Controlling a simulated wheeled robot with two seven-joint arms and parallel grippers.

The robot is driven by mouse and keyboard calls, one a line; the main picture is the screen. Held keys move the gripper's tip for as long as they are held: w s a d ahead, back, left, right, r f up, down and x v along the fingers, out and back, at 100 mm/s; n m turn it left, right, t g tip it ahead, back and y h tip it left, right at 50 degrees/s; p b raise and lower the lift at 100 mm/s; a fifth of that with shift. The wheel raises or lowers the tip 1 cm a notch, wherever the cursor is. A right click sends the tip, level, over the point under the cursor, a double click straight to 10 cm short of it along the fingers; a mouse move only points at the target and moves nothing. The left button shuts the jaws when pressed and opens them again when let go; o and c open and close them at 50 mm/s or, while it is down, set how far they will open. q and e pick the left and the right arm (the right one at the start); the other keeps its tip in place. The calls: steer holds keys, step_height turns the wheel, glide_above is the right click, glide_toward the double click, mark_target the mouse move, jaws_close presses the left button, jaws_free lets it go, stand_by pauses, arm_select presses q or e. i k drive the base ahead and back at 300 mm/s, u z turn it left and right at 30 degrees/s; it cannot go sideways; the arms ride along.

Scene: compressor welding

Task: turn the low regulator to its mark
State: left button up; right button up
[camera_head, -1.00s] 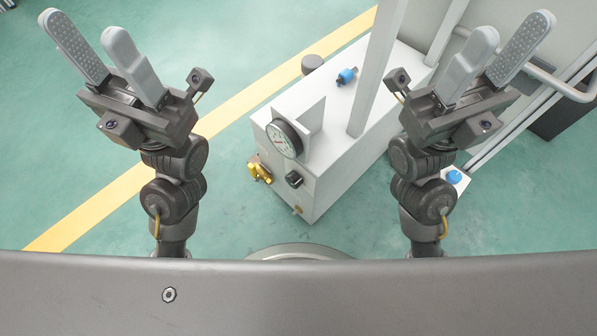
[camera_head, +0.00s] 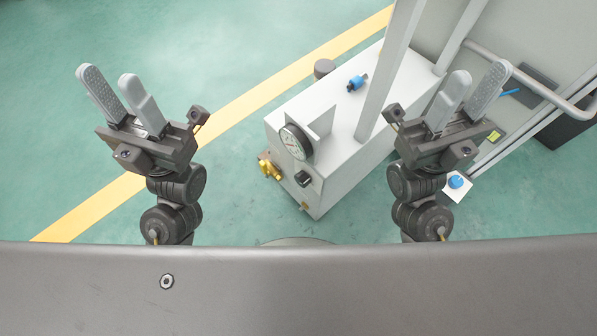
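A light grey box-shaped unit (camera_head: 345,150) stands on the floor in the middle. Its near end carries a round white dial gauge (camera_head: 296,142), a small black knob (camera_head: 303,178) below the gauge, and brass fittings (camera_head: 269,169) at the left. A blue knob (camera_head: 456,181) sits on a small white plate at the right. I cannot tell which knob is the low regulator. My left gripper (camera_head: 110,77) is open and empty, left of the unit. My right gripper (camera_head: 480,72) is open and empty, right of the unit. Neither visibly touches anything.
A blue fitting (camera_head: 357,82) lies on the unit's top. Grey uprights (camera_head: 391,65) and a tubular rail (camera_head: 535,82) rise at the right, close to my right gripper. The green floor (camera_head: 200,50) at the left is clear.

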mark_target(301, 178)
steer(key=u, duration=1.45)
steer(key=k, duration=0.65)
steer(key=z, duration=1.05)
steer(key=i, duration=0.5)
steer(key=z, duration=0.05)
